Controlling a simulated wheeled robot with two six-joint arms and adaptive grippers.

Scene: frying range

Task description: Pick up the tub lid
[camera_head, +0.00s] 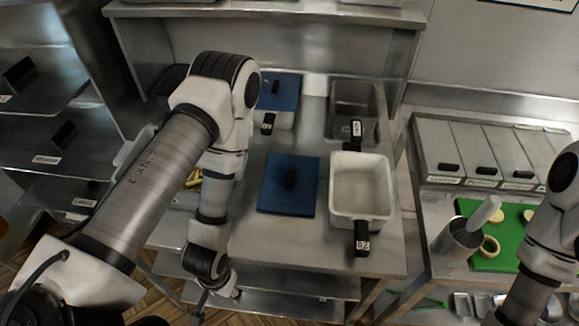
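A blue tub lid (289,198) with a black knob lies flat on the steel table, left of an open white tub (362,220) with a black handle. A second blue lid (283,89) with a black knob sits on a tub at the back of the table. My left arm comes down left of the nearer lid, apart from it. My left gripper (217,293) hangs low by the table's front left, small and partly hidden, so its fingers are unclear. My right arm is at the right edge; its gripper is out of the picture.
A grey steel tub (354,104) stands behind the white tub. At right are lidded bins (485,150), a green board (509,233) with food pieces and a metal canister (457,238). A shelf rack (45,135) stands at left. The table front below the blue lid is clear.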

